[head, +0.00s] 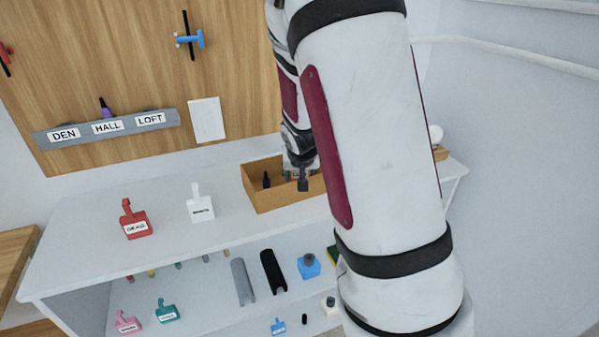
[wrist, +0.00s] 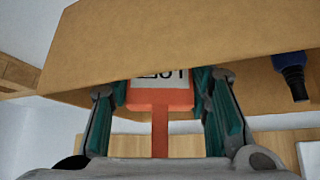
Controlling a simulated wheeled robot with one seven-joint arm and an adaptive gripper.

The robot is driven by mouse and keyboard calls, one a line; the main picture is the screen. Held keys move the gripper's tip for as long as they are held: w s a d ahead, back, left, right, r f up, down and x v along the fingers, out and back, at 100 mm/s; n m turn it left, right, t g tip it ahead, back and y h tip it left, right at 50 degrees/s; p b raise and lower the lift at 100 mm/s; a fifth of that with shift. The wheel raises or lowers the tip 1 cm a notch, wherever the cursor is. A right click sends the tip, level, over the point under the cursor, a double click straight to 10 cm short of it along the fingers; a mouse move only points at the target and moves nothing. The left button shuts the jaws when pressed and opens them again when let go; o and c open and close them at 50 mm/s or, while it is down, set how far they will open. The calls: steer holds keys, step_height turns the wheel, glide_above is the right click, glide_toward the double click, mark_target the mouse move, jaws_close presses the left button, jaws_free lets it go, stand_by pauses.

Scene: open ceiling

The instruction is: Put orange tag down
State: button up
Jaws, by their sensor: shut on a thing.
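An orange tag (wrist: 160,102) with a white label shows in the wrist view, between the two fingers of my gripper (wrist: 163,110). The gripper is shut on it. The label is partly cut off by the edge of a wooden box; its lettering is only partly readable. In the head view my gripper (head: 302,183) is at the open wooden box (head: 268,197) on the white shelf top. The orange tag cannot be made out there.
A red tag (head: 135,226) and a white tag (head: 200,208) stand left of the box. A DEN, HALL, LOFT rack (head: 80,133) hangs on the wooden board. Pink and teal tags (head: 166,310) lie on the lower shelf.

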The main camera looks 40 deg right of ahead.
steer(key=shift+f, duration=0.15)
steer(key=o, duration=1.2)
steer(key=shift+s+a+r, duration=0.1)
steer(key=shift+r, duration=0.35)
steer(key=p+v, duration=0.4)
steer(key=v, duration=0.7)
steer(key=s+a+r+n+y, duration=0.1)
steer(key=s+a+r+n, duration=0.1)
steer(key=s+a+r, duration=0.2)
steer(key=s+a+r+n+y, duration=0.1)
steer(key=s+a+r, duration=0.3)
steer(key=s+a, duration=0.4)
steer(key=s+a+r+n+g+y, duration=0.1)
steer(key=s+a+r+n+y, duration=0.1)
steer(key=s+a+r+n, duration=0.2)
steer(key=s+a, duration=0.3)
steer(key=s, duration=0.4)
steer(key=shift+s, duration=0.15)
